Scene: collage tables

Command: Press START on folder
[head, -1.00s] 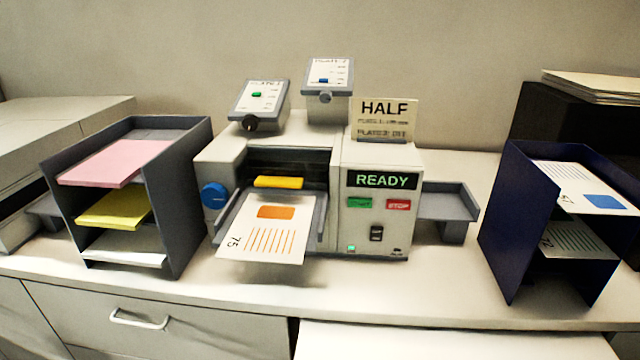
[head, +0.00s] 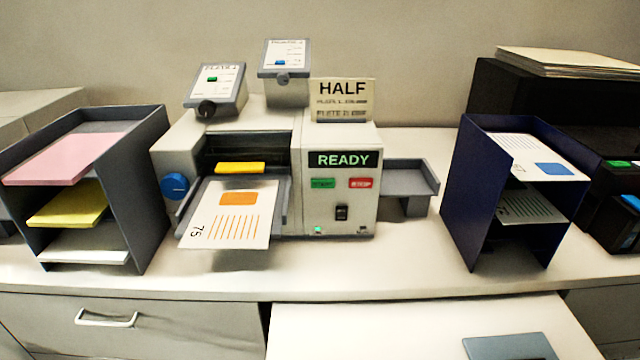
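The folder (head: 340,210) is a grey-white machine at the middle left of the counter in the head view. Its display (head: 342,160) reads READY in green letters. The green START button (head: 322,184) sits below the display, left of the red STOP button (head: 361,183). A sheet (head: 232,212) with an orange block, orange lines and the number 75 lies on its front feed tray. Neither of my grippers is in view.
A grey shelf (head: 140,190) with pink, yellow and white paper stands left of the folder. A navy rack (head: 464,200) with printed sheets stands to the right. A HALF sign (head: 342,99) stands on the folder. The counter before the folder is clear.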

